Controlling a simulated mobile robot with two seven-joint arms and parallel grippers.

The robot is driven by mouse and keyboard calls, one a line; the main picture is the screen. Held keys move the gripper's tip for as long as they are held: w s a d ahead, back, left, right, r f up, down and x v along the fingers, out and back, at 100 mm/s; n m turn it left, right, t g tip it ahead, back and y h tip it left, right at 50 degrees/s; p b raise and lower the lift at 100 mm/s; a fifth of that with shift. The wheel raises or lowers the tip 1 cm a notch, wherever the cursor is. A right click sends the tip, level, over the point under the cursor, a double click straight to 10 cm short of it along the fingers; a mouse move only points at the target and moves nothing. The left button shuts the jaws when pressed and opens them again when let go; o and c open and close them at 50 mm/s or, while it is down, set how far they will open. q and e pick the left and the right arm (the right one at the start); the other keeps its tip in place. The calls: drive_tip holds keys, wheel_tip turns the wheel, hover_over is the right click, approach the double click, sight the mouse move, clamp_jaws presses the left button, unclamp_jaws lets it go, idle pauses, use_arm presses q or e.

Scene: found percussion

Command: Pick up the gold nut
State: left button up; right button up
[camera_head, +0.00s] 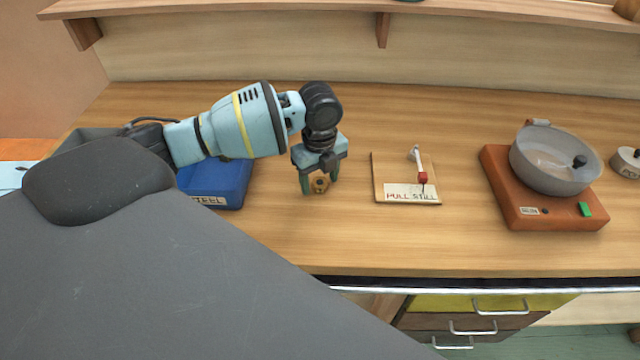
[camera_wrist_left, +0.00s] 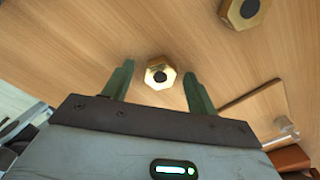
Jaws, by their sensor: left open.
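A gold hexagonal nut (camera_head: 320,184) with a dark hole lies on the wooden worktop. It also shows in the left wrist view (camera_wrist_left: 160,76), between the tips of the two green fingers. My left gripper (camera_head: 319,182) points down over it, open, one finger on each side. I cannot tell whether the fingertips touch the nut. A second, larger-looking gold nut (camera_wrist_left: 243,13) is partly cut off at the top of the left wrist view. It does not show clearly in the head view. My right gripper is out of view.
A blue box labelled steel (camera_head: 222,183) is partly behind my left arm. A board labelled "pull still" (camera_head: 388,172) with a small red-tipped lever stands right of the gripper. Farther right, a grey bowl (camera_head: 545,170) sits on an orange-brown base (camera_head: 520,211). Drawers lie below the worktop's front edge.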

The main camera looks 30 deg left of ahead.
sight(319, 184)
use_arm(q)
drive_tip(key=c, duration=1.1)
drive_tip(key=shift+c, duration=0.2)
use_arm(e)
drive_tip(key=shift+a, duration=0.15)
use_arm(q)
drive_tip(key=shift+r, duration=0.2)
